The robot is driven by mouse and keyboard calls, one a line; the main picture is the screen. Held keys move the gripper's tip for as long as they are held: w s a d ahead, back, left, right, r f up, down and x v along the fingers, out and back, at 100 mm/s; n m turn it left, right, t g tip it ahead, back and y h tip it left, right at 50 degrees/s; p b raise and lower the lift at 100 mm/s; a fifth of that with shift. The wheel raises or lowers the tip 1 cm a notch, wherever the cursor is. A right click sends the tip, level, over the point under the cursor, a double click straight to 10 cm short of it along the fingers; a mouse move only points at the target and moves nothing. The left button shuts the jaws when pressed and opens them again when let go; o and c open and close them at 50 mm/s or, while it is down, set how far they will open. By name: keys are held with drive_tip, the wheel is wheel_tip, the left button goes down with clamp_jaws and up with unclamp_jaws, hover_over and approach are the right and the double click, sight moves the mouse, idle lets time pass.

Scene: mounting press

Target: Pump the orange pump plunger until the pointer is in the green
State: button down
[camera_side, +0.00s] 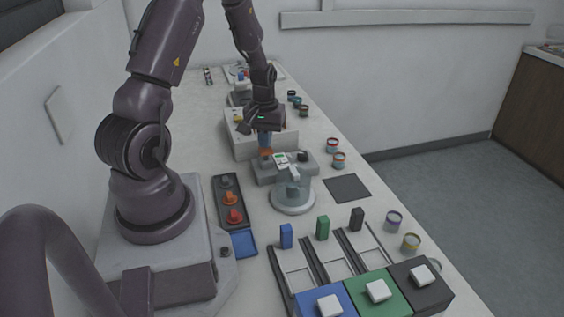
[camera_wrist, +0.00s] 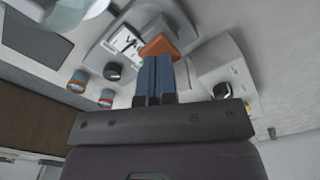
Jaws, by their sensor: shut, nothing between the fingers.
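The orange pump plunger (camera_wrist: 160,45) shows just past my fingertips in the wrist view. In the side view its orange top (camera_side: 265,152) sits directly below my gripper (camera_side: 265,144). My gripper (camera_wrist: 158,60) is shut, its two blue fingers together and pointing down at the plunger. The tips look to be at or on the orange top; I cannot tell if they press it. The gauge (camera_wrist: 124,42) beside the plunger has a white face with a dark pointer. A bit of green shows near its lower right edge, partly by the fingers. I cannot tell whether the pointer is in the green.
The grey press body (camera_side: 270,173) and a round glassy chamber (camera_side: 293,195) stand close by. A pale box (camera_side: 240,140) lies just behind my gripper. Small cans (camera_side: 339,160) line the table's right edge. A dark mat (camera_side: 347,188) lies clear.

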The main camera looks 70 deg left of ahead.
drive_tip(key=shift+f, duration=1.55)
drive_tip(key=shift+r, duration=1.6)
drive_tip(key=shift+f, duration=0.1)
drive_tip(key=shift+r, duration=0.8)
drive_tip(key=shift+r, duration=2.5)
